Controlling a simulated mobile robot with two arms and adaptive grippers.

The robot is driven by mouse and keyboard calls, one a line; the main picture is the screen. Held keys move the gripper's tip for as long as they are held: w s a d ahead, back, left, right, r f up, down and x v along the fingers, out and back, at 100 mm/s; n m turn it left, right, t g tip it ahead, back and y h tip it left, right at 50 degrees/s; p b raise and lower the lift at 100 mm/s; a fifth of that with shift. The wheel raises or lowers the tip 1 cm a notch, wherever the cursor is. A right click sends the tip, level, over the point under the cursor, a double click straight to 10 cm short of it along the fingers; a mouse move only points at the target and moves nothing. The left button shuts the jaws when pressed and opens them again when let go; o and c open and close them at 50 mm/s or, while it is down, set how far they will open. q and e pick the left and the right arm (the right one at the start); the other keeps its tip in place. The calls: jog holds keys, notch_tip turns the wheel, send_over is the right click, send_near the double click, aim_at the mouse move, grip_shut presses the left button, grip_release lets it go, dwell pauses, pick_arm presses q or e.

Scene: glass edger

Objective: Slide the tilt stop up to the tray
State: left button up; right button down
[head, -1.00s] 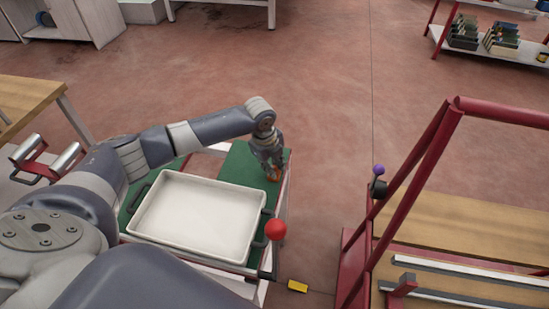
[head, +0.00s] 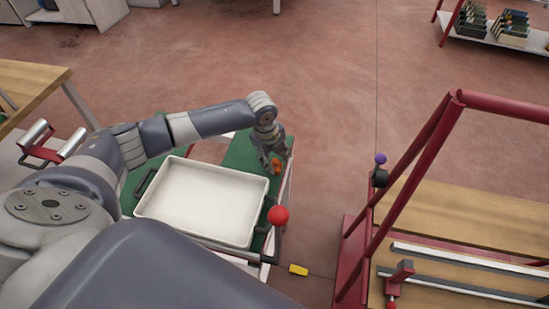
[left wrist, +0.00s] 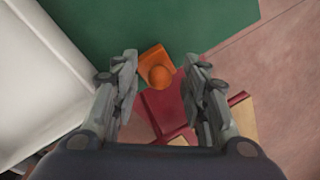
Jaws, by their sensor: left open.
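The tilt stop looks to be the orange block with a round knob (head: 277,166) on the green table top, right of the tray. It also shows in the left wrist view (left wrist: 157,72). The white tray (head: 202,201) lies on the green top, with a bare green strip between it and the stop. My left gripper (head: 273,158) points down over the stop. In the left wrist view its open fingers (left wrist: 160,66) stand either side of the knob, with gaps; whether they touch the block is unclear. My right gripper is not in view.
A red ball knob (head: 278,215) stands at the tray's near right corner. A yellow block (head: 298,270) shows below it, near the floor. A red-framed bench (head: 455,215) stands to the right, across a strip of clear floor. A wooden table (head: 30,85) is at the left.

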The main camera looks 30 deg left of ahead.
pick_arm(q)
notch_tip(320, 180, up, 12)
jog(key=s, duration=0.2)
jog(key=shift+a+f, duration=0.15)
jog(key=shift+a, duration=0.25)
